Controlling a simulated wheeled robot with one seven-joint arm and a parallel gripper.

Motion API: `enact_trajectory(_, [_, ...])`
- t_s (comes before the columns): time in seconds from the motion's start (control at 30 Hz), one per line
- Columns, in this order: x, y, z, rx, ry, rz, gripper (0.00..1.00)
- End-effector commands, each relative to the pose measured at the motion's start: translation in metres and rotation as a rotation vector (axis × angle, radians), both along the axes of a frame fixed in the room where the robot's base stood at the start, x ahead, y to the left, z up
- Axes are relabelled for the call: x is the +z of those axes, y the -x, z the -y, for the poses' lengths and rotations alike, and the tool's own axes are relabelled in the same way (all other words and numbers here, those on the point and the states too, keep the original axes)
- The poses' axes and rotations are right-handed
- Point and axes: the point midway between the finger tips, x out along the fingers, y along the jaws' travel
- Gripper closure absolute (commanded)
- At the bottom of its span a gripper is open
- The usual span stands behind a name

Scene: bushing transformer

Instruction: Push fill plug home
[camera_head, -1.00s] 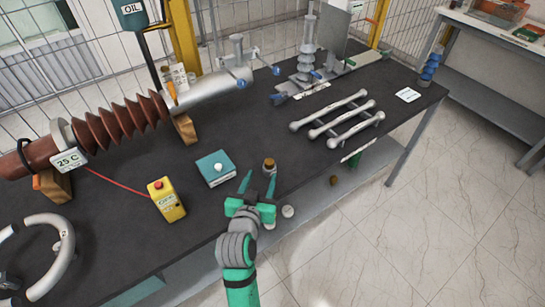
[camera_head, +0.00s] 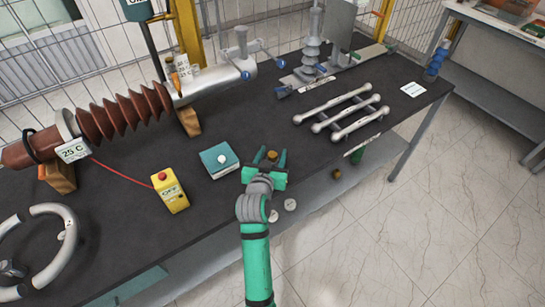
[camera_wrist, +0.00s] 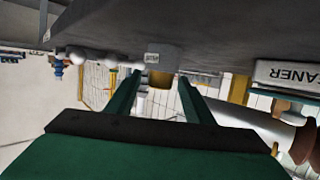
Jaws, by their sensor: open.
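My gripper (camera_head: 266,162) is open low over the bench's front edge, with its two green fingers pointing away from me. A small brown-topped piece (camera_head: 271,156) shows between the fingers, and its lower part is hidden by the gripper. In the wrist view, upside down, a tan piece (camera_wrist: 161,79) sits between the green fingers (camera_wrist: 158,90); I cannot tell whether they touch it. The grey metal head of the bushing (camera_head: 215,82) lies at the back, with an upright fitting on top. I cannot tell for certain which part is the fill plug.
A yellow box with a red button (camera_head: 170,190) stands farther left. Several grey bars (camera_head: 345,110) lie to the right. The brown ribbed bushing (camera_head: 125,115) spans the back left.

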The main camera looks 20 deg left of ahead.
Motion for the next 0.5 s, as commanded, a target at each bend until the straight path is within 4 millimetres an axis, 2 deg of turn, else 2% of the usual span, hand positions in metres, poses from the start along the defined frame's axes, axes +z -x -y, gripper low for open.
enact_trajectory(0.13, [-0.0001,0.0002,0.0001,0.000,0.000,0.000,0.52])
enact_trajectory(0.17, [-0.0001,0.0002,0.0001,0.000,0.000,0.000,0.57])
enact_trajectory(0.33, [-0.0002,0.0005,0.0002,0.000,0.000,-0.001,0.97])
enact_trajectory(0.5, [0.0000,0.0005,0.0001,0.000,0.000,0.000,1.00])
